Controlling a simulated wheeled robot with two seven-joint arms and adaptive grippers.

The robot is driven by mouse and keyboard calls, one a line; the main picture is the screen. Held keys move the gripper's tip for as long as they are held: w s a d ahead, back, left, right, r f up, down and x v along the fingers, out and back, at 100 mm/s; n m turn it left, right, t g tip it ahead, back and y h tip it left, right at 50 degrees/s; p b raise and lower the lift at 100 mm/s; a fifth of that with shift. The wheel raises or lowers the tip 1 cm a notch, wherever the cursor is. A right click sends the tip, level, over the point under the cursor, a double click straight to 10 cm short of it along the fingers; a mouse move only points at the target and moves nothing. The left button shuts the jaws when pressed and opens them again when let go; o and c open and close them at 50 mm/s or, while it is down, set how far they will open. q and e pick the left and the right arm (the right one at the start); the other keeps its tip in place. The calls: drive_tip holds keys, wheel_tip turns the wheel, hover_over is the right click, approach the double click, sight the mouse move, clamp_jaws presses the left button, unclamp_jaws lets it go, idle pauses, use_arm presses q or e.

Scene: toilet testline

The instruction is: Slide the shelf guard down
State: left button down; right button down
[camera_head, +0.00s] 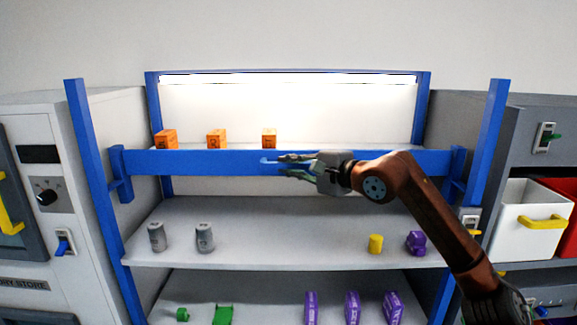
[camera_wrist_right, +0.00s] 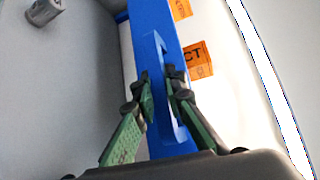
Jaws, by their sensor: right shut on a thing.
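The shelf guard (camera_head: 215,162) is a blue bar across the front of the shelving rack, at the height of the upper shelf. A small blue handle (camera_head: 268,161) stands out from its middle. My right gripper (camera_head: 285,165) is at this handle and shut on it. In the right wrist view, the green fingers of the right gripper (camera_wrist_right: 160,90) are on both sides of the handle, with the blue guard (camera_wrist_right: 150,25) running up behind. My left gripper is not in view.
Orange boxes (camera_head: 216,138) stand on the upper shelf behind the guard. Grey cans (camera_head: 204,237), a yellow cylinder (camera_head: 375,243) and a purple item (camera_head: 415,242) stand on the middle shelf. Purple and green items are below. Blue uprights (camera_head: 92,170) flank the rack.

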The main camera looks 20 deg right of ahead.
drive_tip(key=shift+f, duration=0.1)
idle(0.5)
wheel_tip(320, 180, down, 6)
drive_tip(key=b, duration=0.4)
drive_tip(key=shift+b, duration=0.4)
drive_tip(key=c, duration=2)
unclamp_jaws()
drive_tip(key=v, duration=1.2)
